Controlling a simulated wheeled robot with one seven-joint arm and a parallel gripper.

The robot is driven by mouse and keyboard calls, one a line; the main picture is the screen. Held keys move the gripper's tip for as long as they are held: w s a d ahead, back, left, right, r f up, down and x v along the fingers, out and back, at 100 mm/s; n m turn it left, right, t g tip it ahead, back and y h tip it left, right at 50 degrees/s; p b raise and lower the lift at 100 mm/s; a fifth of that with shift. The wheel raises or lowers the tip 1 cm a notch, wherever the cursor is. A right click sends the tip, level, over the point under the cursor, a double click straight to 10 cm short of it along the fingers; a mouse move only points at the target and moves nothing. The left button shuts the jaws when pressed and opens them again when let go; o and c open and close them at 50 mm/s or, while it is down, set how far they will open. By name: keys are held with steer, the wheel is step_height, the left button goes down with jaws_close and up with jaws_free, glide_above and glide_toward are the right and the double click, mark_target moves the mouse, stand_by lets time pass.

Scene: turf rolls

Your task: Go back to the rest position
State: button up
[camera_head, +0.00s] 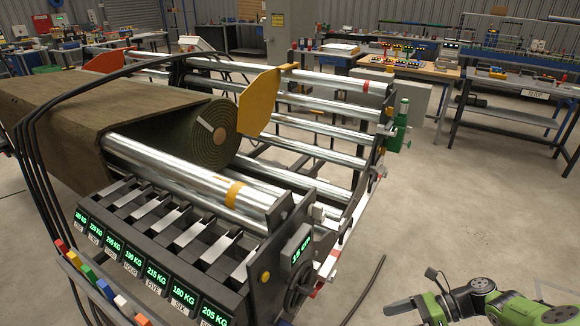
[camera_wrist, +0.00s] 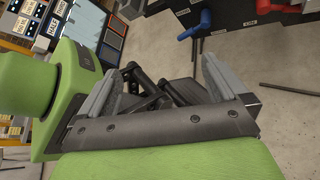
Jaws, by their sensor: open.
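My gripper (camera_head: 402,306) shows at the lower right of the head view, above the bare floor and apart from the roller machine. In the wrist view my gripper (camera_wrist: 160,82) has its two grey fingers spread wide with nothing between them. The turf roll (camera_head: 214,134), a dark green spiral, lies on the metal rollers (camera_head: 190,172) of the machine, beside the yellow plate (camera_head: 258,104). My gripper touches neither the roll nor the machine. The roll does not show clearly in the wrist view.
The machine's front panel carries several green weight displays (camera_head: 155,272) and coloured blocks (camera_head: 83,272). A black cable (camera_head: 366,290) lies on the floor between the machine and my arm. Workbenches (camera_head: 510,112) stand at the back right. The floor (camera_head: 460,205) at right is clear.

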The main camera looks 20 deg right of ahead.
steer(key=w+a+r+n+g+h, duration=0.25)
steer(key=a+r+n+h, duration=0.25)
steer(key=a+r+n, duration=0.3)
steer(key=w+a+r+n+g+h, duration=0.25)
steer(key=a+r+n+h, duration=0.25)
steer(key=a+r+n, duration=0.3)
steer(key=s+a+r+n+t+h, duration=0.1)
steer(key=s+a+r+n+t, duration=0.4)
steer(key=s+a+r+n, duration=0.3)
steer(key=s+r+n, duration=0.1)
steer(key=n, duration=0.3)
steer(key=shift+s+a+r+t+h+p, duration=0.15)
steer(key=shift+s+r+t+h+p, duration=0.2)
steer(key=shift+r+t+h+p, duration=0.05)
